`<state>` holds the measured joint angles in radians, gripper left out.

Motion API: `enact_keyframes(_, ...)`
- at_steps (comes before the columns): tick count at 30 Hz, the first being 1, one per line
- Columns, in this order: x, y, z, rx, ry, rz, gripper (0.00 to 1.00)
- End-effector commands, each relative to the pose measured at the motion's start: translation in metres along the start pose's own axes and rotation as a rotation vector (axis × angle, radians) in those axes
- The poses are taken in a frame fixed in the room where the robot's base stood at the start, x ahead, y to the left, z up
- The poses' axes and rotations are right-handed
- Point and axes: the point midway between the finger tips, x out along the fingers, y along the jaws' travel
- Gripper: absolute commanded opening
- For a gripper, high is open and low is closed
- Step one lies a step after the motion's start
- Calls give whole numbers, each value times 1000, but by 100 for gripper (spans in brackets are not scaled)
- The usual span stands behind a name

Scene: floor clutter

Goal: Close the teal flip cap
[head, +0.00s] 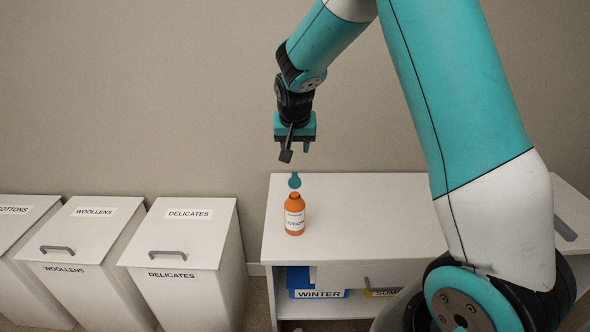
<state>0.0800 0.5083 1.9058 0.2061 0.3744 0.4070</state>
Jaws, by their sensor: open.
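An orange bottle (295,223) with a white label reading "LOTION" stands upright on a white cabinet top. Its teal flip cap (294,181) stands up above the bottle's neck, in a raised, open position. My gripper (294,152) points down above the bottle and cap, apart from them. Its jaws are open and empty. A dark part hangs in front of the gripper's left side and partly hides that finger.
The white cabinet top (360,221) is clear around the bottle. Shelves below hold bins labelled "WINTER" (319,294) and "SUM…" (382,292). White lidded hampers, including "DELICATES" (180,235) and "WOOLLENS" (85,230), stand at left. A wall is behind.

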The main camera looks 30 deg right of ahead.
Motion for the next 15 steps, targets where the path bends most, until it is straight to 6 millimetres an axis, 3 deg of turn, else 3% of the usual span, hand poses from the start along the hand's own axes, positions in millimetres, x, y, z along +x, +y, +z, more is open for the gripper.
enact_keyframes(9, 72, 0, 1, -2, -4, 0, 45)
enact_keyframes(15, 105, 0, 0, -2, -2, -1, 45)
